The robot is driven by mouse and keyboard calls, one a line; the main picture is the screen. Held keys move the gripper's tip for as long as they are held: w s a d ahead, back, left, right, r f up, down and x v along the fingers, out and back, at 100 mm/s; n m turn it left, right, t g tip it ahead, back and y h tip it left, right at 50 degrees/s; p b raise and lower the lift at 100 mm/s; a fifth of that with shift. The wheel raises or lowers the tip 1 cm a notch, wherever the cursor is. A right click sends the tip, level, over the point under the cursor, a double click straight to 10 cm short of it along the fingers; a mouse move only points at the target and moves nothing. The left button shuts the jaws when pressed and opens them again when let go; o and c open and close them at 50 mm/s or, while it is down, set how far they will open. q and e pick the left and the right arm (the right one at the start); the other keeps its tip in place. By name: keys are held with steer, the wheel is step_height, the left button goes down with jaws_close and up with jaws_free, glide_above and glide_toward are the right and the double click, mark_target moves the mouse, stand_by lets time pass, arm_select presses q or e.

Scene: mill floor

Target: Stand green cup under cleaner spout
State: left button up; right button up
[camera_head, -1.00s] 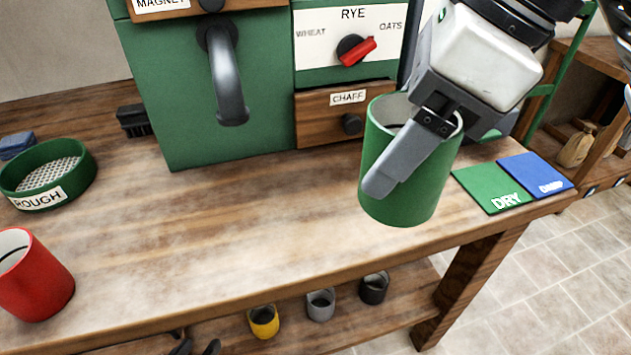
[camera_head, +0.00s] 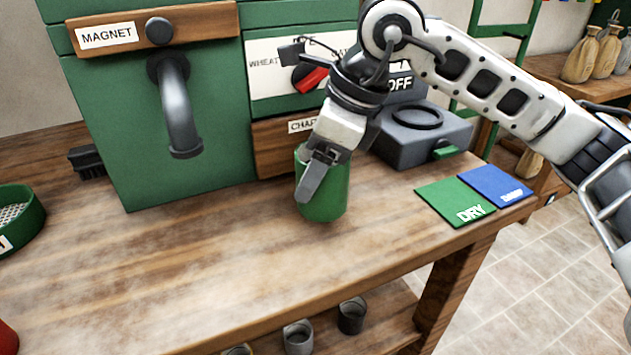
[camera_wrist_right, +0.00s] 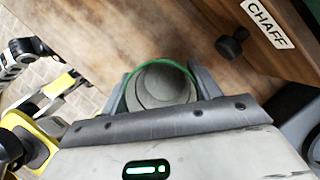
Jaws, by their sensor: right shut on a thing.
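The green cup (camera_head: 327,192) is upright in my right gripper (camera_head: 318,180), at the bench top in front of the chaff drawer. I cannot tell whether its base touches the wood. In the right wrist view the cup (camera_wrist_right: 160,87) sits between the two fingers of my right gripper (camera_wrist_right: 158,92), which are shut on it. The green cleaner (camera_head: 120,130) has a grey spout (camera_head: 180,115) pointing down, to the left of the cup. The bench beneath the spout is bare. My left gripper does not show.
A grey box marked OFF (camera_head: 425,135) stands right of the cup. Green DRY (camera_head: 450,200) and blue DAMP (camera_head: 490,185) mats lie at the right end. A green sieve (camera_head: 22,215) is at the left, a brush (camera_head: 88,160) beside the cleaner. The bench front is clear.

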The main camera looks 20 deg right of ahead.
steer(key=shift+s+f+b, duration=0.1)
steer(key=shift+f+b, duration=0.25)
steer(key=shift+f, duration=1.15)
steer(key=o, duration=1.1)
steer(key=shift+r, duration=0.1)
